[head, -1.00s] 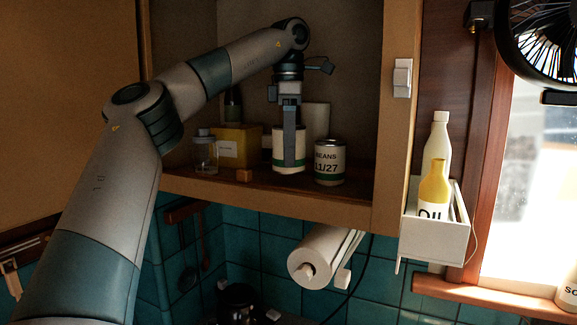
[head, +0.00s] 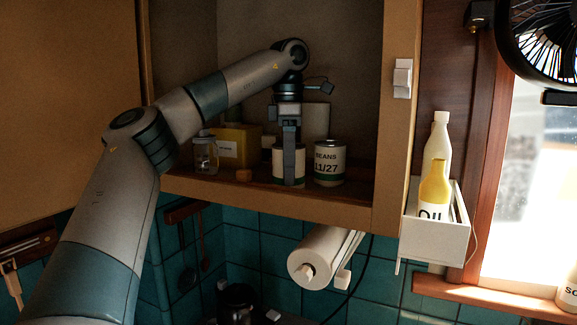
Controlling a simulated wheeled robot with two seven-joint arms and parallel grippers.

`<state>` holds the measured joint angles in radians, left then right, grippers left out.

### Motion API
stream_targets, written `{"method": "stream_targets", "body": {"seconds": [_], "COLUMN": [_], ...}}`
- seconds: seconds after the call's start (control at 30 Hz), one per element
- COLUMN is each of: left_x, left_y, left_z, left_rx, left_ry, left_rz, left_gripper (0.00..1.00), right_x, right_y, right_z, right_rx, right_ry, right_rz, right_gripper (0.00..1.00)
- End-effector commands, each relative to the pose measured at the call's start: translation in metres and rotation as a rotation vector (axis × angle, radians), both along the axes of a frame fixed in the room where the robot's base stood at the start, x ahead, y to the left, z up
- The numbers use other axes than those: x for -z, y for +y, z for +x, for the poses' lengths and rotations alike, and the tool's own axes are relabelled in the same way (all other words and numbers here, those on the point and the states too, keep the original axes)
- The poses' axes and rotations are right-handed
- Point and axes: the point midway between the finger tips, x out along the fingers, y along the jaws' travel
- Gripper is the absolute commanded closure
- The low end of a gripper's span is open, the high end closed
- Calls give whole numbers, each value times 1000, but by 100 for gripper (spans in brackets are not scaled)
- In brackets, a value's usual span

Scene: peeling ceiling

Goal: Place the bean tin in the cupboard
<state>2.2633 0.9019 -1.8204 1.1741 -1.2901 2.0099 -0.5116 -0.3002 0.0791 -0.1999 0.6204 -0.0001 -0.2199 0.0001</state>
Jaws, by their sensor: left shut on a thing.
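My left gripper (head: 289,168) points down inside the open cupboard (head: 290,202) and is shut on a white tin with a green band (head: 299,168). The gripper covers the middle of this tin, so its label cannot be read. The held tin is at the front of the cupboard shelf; whether its base touches the shelf is hard to tell. Another tin (head: 329,163), marked BEANS 11/27, stands upright on the shelf just right of it, with a small gap at most. My right gripper is not in view.
A white rack with an oil bottle (head: 433,190) hangs right of the cupboard. A paper roll (head: 315,255) hangs below.

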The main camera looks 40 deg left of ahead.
Motion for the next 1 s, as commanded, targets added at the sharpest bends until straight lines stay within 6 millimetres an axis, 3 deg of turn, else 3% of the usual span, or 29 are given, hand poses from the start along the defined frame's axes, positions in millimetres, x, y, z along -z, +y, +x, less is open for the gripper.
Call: {"method": "stream_targets", "body": {"seconds": [0.27,0.3,0.33,0.67,1.0], "left_x": [3,3,3,1,-18], "left_y": [0,0,0,0,0], "left_z": [0,0,0,0,0], "left_rx": [0,0,0,0,0], "left_ry": [0,1,1,0,-1], "left_rz": [0,0,0,0,1], "left_gripper": [76,38,35,35,35], "right_x": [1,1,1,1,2], "right_y": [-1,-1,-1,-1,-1], "right_z": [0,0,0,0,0], "right_rx": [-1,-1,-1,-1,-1], "right_ry": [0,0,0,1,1], "right_rz": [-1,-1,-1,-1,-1], "right_gripper": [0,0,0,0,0]}}
